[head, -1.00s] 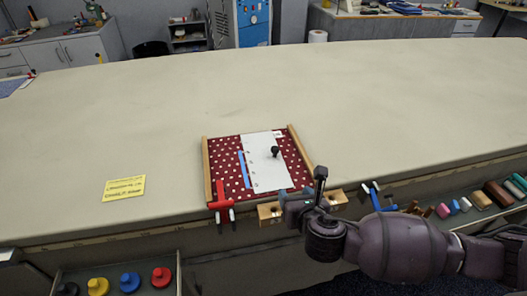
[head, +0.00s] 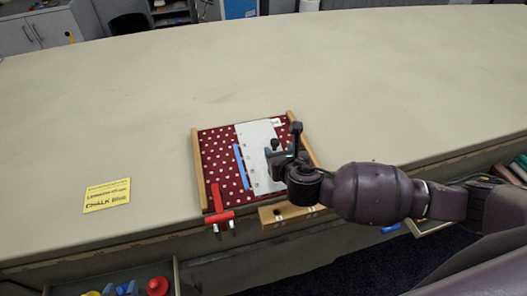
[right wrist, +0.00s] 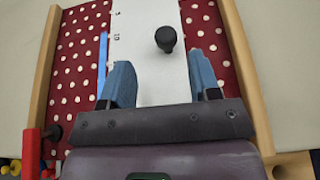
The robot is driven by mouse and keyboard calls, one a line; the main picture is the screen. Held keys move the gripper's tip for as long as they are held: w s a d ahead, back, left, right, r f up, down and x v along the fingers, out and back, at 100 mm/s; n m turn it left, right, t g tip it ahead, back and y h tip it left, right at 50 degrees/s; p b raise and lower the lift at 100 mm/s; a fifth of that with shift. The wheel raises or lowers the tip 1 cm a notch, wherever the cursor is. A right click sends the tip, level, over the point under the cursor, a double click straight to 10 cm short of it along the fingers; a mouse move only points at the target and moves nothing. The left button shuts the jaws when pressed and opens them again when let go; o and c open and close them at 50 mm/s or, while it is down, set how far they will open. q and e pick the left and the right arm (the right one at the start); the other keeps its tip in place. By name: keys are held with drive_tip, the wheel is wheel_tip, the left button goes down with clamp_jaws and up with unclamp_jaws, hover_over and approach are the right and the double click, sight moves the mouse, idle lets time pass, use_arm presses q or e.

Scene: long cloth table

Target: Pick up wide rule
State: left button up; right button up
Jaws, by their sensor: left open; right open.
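The wide rule is a pale flat plate (head: 256,140) with marks along its left edge and a black knob (right wrist: 166,38). It lies on a red polka-dot board (head: 217,150) with wooden side rails. My right gripper (head: 285,150) is over the rule's near half. In the right wrist view its blue fingers (right wrist: 159,80) are open on either side of the rule's near part, with the knob just beyond the fingertips. The gripper hides part of the rule in the head view.
A thin blue strip (head: 241,166) lies along the rule's left side. A red clamp (head: 221,214) stands at the board's front left corner. A yellow card (head: 107,195) lies left on the table. The table behind the board is clear.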

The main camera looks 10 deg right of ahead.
sight(275, 142)
drive_tip(key=shift+d+x, duration=0.15)
drive_tip(key=shift+x, duration=1.2)
drive_tip(key=shift+d+x, duration=0.15)
drive_tip(key=shift+x, duration=1.15)
drive_tip(key=shift+r, duration=0.1)
clamp_jaws()
